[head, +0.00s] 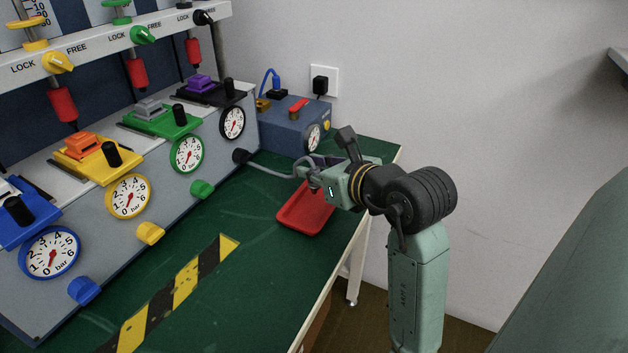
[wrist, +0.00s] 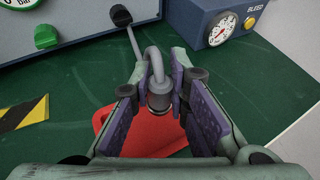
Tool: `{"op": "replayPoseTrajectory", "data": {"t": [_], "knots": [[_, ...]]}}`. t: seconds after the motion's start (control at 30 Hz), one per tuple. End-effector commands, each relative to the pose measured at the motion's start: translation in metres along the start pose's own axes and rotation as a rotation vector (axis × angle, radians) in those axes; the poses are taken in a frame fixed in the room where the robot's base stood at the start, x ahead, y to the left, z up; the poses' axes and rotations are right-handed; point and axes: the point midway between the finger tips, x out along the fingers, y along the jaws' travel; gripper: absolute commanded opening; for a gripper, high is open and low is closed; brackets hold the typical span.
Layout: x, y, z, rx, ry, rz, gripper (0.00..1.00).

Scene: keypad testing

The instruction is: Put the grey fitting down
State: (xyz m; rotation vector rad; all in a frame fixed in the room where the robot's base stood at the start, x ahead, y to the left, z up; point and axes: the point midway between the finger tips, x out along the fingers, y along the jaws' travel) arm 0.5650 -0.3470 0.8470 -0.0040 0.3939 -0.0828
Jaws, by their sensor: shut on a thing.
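The grey fitting (wrist: 158,97) sits at the end of a grey hose (wrist: 133,43). In the wrist view my gripper (wrist: 160,88) has its purple-padded fingers on both sides of the fitting and is shut on it. In the head view my gripper (head: 310,172) is over the back part of the red tray (head: 305,218), and the fitting is hard to make out there. The tray also shows below the fitting in the wrist view (wrist: 118,139). The fitting appears above the tray; the exact gap cannot be told.
The hose (head: 270,169) runs to a black port (head: 240,157) on the grey test bench (head: 140,222). A blue bleed box (head: 288,130) stands behind the tray. Green table is clear left of the tray, with a yellow-black stripe (head: 185,285). The table's edge (head: 352,245) is close on the right.

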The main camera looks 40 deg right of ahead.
Motion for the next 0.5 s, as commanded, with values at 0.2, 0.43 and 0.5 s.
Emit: {"op": "replayPoseTrajectory", "data": {"t": [0.2, 0.43, 0.5], "knots": [[0.01, 0.0, -0.021, 0.006, 0.0, 0.001, 0.0], [0.015, 0.001, -0.032, 0.0, 0.0, 0.001, 0.0], [0.015, 0.001, -0.032, -0.001, 0.0, 0.001, 0.0]]}}
